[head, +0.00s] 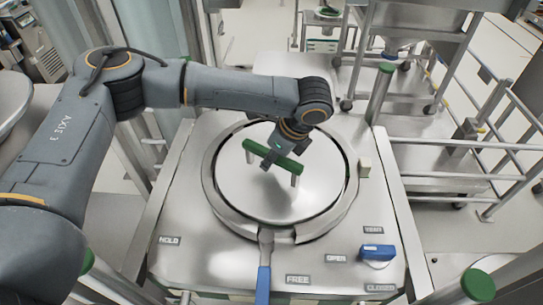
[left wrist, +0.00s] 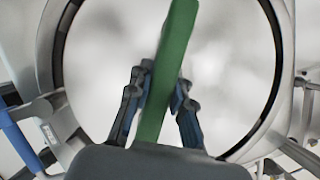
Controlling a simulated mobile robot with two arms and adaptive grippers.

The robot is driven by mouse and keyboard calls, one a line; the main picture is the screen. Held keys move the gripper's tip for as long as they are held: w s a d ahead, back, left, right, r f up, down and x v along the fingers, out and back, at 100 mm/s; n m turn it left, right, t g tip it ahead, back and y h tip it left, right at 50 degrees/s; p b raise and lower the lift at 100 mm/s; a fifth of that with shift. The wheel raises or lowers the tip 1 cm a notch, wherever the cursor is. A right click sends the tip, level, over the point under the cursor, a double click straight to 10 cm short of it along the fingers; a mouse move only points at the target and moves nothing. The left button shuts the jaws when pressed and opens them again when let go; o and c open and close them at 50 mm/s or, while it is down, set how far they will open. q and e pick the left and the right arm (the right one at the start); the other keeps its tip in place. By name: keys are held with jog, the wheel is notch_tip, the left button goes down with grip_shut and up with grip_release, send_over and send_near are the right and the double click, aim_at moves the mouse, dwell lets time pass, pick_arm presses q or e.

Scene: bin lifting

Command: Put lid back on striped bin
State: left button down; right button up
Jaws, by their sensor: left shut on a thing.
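A round steel lid (head: 240,185) with a green bar handle (head: 291,165) lies within a round metal ring (head: 219,207) on a steel worktop. A thin dark gap shows along parts of its edge; I cannot tell whether it is fully seated. My left gripper (head: 272,157) is above the lid, shut on the green handle near its middle. In the left wrist view, the fingers (left wrist: 163,85) stand on both sides of the handle (left wrist: 175,45), over the lid (left wrist: 225,75). My right gripper is not in view.
A blue lever (head: 264,282) points forward from the ring, by the FREE label. A blue knob (head: 378,252) sits at the right front between labels. Green-capped posts (head: 478,285) stand around the worktop (head: 190,260). Metal racks and rails (head: 440,145) are at the right.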

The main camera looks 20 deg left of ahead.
pick_arm(q)
jog(key=shift+w+r, duration=0.1)
jog(key=shift+r, duration=0.05)
jog(key=c, duration=1.1)
grip_release()
jog(key=shift+s+f, duration=0.25)
jog(key=shift+d+r, duration=0.15)
jog(key=shift+r, duration=0.3)
jog(key=v, duration=1.1)
jog(key=shift+d+r, duration=0.1)
jog(key=shift+r, duration=0.1)
jog(key=shift+s+f, duration=0.1)
jog(key=shift+s, duration=0.05)
